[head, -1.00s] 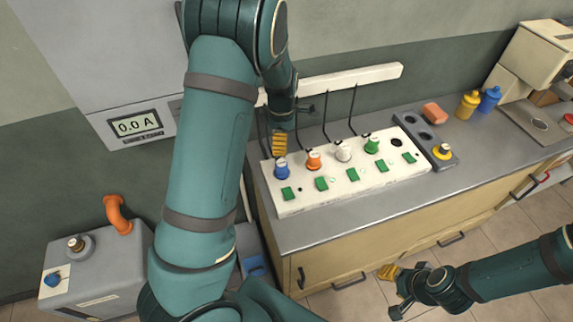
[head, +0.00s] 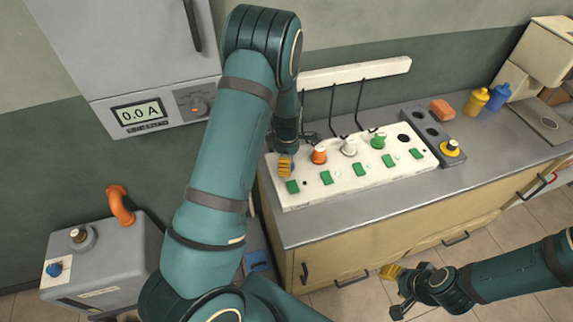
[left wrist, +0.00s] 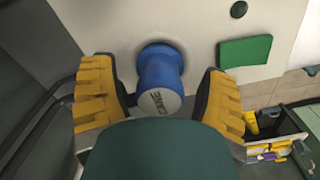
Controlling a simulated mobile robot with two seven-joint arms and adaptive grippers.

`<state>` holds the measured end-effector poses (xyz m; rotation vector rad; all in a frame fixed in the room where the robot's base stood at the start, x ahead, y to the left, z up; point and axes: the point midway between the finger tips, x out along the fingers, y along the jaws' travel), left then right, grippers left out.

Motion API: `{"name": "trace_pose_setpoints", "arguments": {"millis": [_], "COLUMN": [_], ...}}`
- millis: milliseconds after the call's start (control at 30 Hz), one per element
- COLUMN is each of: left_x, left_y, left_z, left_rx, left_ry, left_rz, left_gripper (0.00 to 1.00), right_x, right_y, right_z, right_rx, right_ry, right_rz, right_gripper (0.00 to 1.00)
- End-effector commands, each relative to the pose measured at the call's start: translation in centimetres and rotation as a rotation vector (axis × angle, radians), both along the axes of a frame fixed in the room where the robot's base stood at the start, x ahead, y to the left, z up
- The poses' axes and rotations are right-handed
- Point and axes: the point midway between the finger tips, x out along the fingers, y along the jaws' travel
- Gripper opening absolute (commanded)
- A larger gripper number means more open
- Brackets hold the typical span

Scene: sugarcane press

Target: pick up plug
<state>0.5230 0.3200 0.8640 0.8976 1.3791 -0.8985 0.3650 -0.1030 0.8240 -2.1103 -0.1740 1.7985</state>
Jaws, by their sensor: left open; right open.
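A blue plug (left wrist: 160,78) with lettering on its end stands in the white panel (head: 385,180). My left gripper (left wrist: 158,92) is open, with a yellow finger on each side of the plug and a gap visible around it. In the head view, my left gripper (head: 285,166) is at the panel's left end and hides the blue plug. An orange plug (head: 319,156), a white plug (head: 349,147) and a green plug (head: 378,141) stand along the same panel. My right gripper (head: 396,291) is open and empty, low in front of the cabinet.
Green switches (head: 326,178) line the panel's front. A grey holder (head: 424,130) with a yellow plug (head: 450,148) stands at its right. A sponge (head: 442,109) and bottles are behind. A grey machine (head: 115,262) is at lower left. The meter (head: 140,112) reads 0.0 A.

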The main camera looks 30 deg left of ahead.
Motion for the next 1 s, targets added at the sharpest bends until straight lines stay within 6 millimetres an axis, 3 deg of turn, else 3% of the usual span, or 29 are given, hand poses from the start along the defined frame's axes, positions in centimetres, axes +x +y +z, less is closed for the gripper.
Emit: {"name": "trace_pose_setpoints", "arguments": {"millis": [233,267,400,467,833,1000], "left_x": [0.1,0.1,0.1,0.1,0.1,0.2], "left_y": [-0.1,-0.1,0.0,0.0,-0.1,-0.1], "left_z": [-0.3,-0.3,-0.3,-0.3,-0.1,2.1], "left_rx": [-0.001,-0.001,-0.001,-0.001,-0.001,0.0], "left_ry": [-0.001,-0.001,-0.001,-0.001,-0.001,-0.004], "left_rz": [-0.001,-0.001,0.0,0.0,-0.001,-0.002], "left_gripper": [0.75,0.68,0.19,0.0,0.0,0.0], "right_x": [0.0,0.0,0.0,0.0,0.0,0.1], "right_y": [0.0,0.0,0.0,0.0,0.0,0.0], "right_z": [0.0,0.0,0.0,0.0,0.0,0.4], "right_rx": [0.0,0.0,0.0,0.0,0.0,0.0], "right_ry": [0.001,0.001,0.001,0.001,0.0,-0.002], "right_rz": [0.0,0.0,0.0,0.0,0.0,-0.002], "right_gripper": [0.47,0.47,0.47,0.47,0.47,0.47]}}
